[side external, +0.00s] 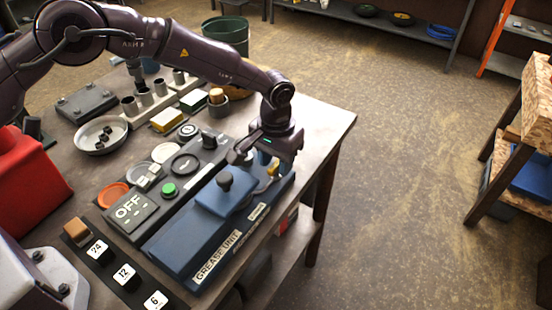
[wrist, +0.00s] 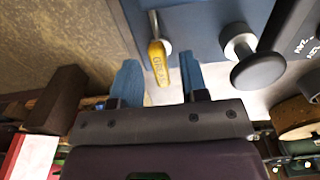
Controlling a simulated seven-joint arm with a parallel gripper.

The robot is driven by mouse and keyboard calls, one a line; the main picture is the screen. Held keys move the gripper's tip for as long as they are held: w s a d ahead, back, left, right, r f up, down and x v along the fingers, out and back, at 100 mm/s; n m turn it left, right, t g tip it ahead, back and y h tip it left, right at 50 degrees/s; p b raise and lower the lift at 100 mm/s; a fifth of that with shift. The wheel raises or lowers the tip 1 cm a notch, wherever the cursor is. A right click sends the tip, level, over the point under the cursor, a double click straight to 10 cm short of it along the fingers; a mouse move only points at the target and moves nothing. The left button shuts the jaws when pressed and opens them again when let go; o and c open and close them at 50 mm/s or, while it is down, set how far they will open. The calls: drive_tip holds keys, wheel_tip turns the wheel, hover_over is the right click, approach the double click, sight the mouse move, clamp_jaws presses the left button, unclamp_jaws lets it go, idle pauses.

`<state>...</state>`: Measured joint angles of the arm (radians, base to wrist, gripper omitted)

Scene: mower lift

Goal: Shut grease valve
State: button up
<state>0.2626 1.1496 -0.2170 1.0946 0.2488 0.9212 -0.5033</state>
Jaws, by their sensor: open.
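The grease unit (side external: 190,245) is a long blue box with a label on its front side, near the table's front right edge. The grease valve has a yellow lever (wrist: 159,62) marked GREASE, on a thin metal stem by the blue panel (wrist: 205,22). In the side view the yellow lever (side external: 272,170) shows partly below my gripper (side external: 270,160). In the wrist view my gripper (wrist: 160,75) is open, with one blue fingertip on each side of the lever. I cannot tell whether either finger touches it.
A black knob (side external: 224,181) stands on the grease unit; it also shows in the wrist view (wrist: 258,71), right of the fingers. A control panel with an OFF plate (side external: 130,207) and green button (side external: 169,189) lies behind. Floor right of the table is clear.

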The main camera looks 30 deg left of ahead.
clamp_jaws()
drive_tip(key=shift+m, duration=0.4)
drive_tip(key=m, duration=1.3)
drive_tip(key=shift+m, duration=2)
